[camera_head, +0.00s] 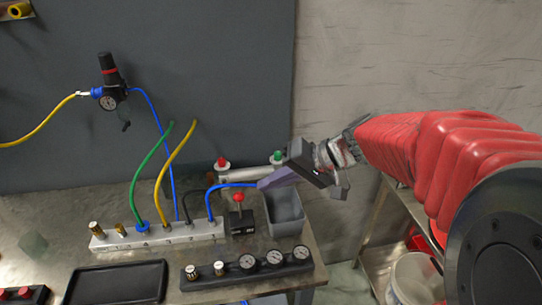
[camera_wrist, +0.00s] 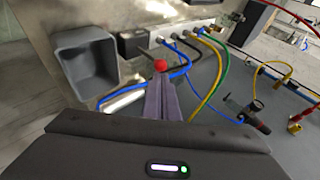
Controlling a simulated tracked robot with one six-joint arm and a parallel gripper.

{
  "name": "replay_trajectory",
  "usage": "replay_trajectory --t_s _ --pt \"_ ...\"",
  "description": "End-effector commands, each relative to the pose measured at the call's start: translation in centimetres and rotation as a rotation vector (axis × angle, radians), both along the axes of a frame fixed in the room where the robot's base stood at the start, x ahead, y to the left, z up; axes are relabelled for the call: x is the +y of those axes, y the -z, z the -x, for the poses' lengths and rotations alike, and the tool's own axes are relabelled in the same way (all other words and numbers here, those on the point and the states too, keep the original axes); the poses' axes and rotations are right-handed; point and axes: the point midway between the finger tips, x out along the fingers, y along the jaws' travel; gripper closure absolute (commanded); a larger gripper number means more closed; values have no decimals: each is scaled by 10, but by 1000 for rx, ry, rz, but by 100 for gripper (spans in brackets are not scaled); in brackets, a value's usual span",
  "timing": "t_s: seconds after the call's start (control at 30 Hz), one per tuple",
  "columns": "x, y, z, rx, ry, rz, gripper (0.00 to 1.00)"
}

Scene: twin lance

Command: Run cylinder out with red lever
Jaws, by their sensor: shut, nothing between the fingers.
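The red lever knob (camera_head: 239,197) stands on a black valve box (camera_head: 242,221) on the bench. The knob also shows in the wrist view (camera_wrist: 159,65), just beyond my fingertips. My gripper (camera_head: 260,184) is shut and empty, its purple-grey fingers pointing left, slightly above and right of the knob. I cannot tell whether they touch it. The silver cylinder (camera_head: 240,174) lies behind the lever, with a red fitting (camera_head: 222,162) at its left and a green fitting (camera_head: 277,157) at its right. My gripper hides part of its right end.
A grey bin (camera_head: 287,226) stands right of the valve box. A silver manifold (camera_head: 150,238) with green, yellow, blue and black hoses is to the left. In front are a gauge block (camera_head: 246,267) and a black tray (camera_head: 115,283). A blue hose (camera_head: 228,185) passes behind the knob.

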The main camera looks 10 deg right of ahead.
Motion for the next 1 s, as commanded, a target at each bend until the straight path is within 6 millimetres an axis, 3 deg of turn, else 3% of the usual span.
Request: replay_trajectory --t_s 0.4,1.0 --pt "38 37 -19 2 -2 0 100" --pt "44 40 -21 1 -3 17 100"
